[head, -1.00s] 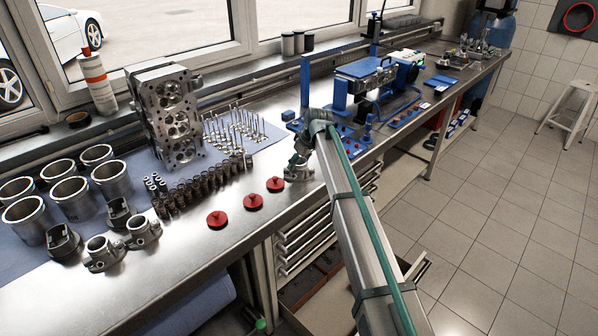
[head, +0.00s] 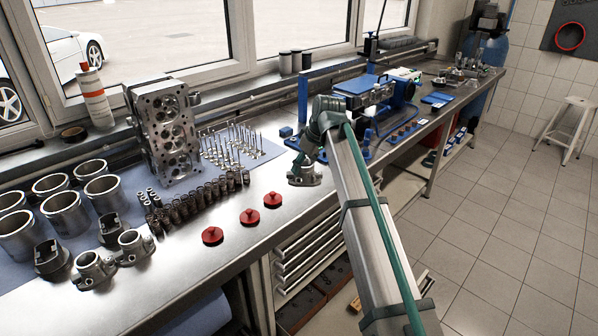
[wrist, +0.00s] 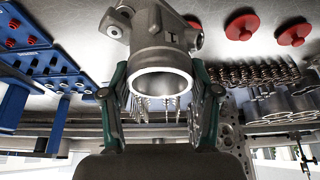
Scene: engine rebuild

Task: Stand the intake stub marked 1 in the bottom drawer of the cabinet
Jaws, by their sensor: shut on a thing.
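A grey metal intake stub (head: 304,177) with a flanged base hangs from my gripper (head: 308,154), near the bench's front edge. The wrist view shows the stub (wrist: 160,55) between my gripper's two fingers (wrist: 160,95), its round open mouth facing the camera. A small pale label with a dark mark, which looks like a 1, is on its side. My gripper is shut on it. The cabinet (head: 305,245) under the bench has several shallow drawers. A low drawer (head: 300,306) with dark contents is pulled out, partly hidden behind my arm.
Two similar stubs (head: 92,268) stand at the bench's left. Three red knobbed caps (head: 212,236) lie along its front edge. Springs, valves, cylinder liners and a cylinder head (head: 165,135) stand behind. A blue fixture (head: 365,90) is beyond my arm.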

